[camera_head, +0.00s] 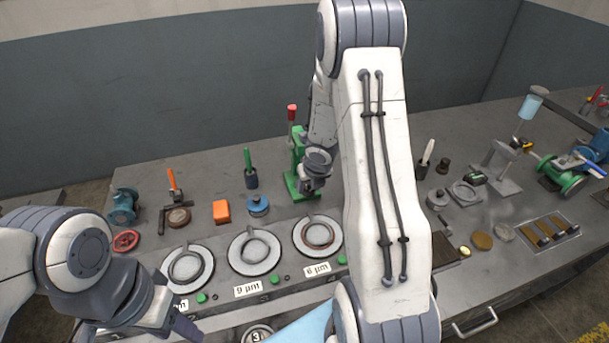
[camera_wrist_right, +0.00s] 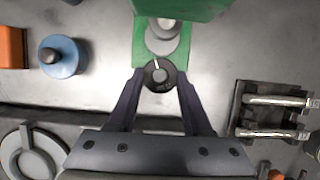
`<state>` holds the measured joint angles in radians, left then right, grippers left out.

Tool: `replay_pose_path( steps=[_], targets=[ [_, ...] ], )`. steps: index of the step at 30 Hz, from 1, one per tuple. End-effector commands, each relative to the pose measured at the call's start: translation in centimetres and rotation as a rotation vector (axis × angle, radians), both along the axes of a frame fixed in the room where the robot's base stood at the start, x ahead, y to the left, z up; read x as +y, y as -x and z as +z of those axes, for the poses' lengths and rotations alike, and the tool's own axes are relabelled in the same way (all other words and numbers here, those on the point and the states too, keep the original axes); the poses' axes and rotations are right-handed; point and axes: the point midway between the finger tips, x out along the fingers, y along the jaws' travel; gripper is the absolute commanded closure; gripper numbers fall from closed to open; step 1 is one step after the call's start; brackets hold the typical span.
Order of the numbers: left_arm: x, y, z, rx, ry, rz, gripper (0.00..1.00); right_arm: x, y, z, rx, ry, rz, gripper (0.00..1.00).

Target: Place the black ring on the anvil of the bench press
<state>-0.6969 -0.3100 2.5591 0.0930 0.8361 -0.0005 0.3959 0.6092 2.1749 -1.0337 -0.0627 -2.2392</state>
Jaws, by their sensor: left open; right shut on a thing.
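The green bench press (camera_head: 296,172) stands on the bench behind my right gripper (camera_head: 312,184). In the right wrist view my right gripper (camera_wrist_right: 159,80) is shut on the black ring (camera_wrist_right: 160,76), a small dark ring with a pale mark on it. The ring is over the near edge of the press's green base (camera_wrist_right: 139,52). The grey round anvil (camera_wrist_right: 164,45) lies just beyond the ring, partly under the green press head (camera_wrist_right: 180,8). The ring's height above the base is unclear. My left gripper (camera_head: 186,328) is low at the left, open, its fingers partly cut off.
Round lapping plates with rings (camera_head: 254,252) lie in front of the press. A blue knobbed disc (camera_head: 258,206) and an orange block (camera_head: 221,211) stand to its left. A black rack with metal bars (camera_wrist_right: 272,115) is right of my right gripper in the wrist view.

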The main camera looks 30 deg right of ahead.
Motion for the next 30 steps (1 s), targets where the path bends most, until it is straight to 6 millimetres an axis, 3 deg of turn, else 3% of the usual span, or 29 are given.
replay_pose_path(
  steps=[1,8,19,21,30],
  targets=[
    [0.0,0.0,1.0,0.0,0.0,0.0,0.5,-0.1,-0.5,0.5,0.002,-0.001,0.0,1.0],
    [0.0,0.0,2.0,0.001,-0.001,0.0,0.5,-0.5,-1.9,0.2,0.001,-0.001,-0.001,1.0],
    [0.0,0.0,6.0,0.001,-0.001,0.002,0.5,-1.3,-5.1,0.4,0.001,-0.001,-0.001,1.0],
    [0.0,0.0,4.4,0.0,0.0,0.002,0.5,-1.3,-5.0,-1.2,0.001,-0.001,-0.001,1.0],
    [0.0,0.0,4.3,0.001,-0.001,0.001,0.5,-1.3,-5.0,-1.2,0.0,0.0,0.0,1.0]
  ],
)
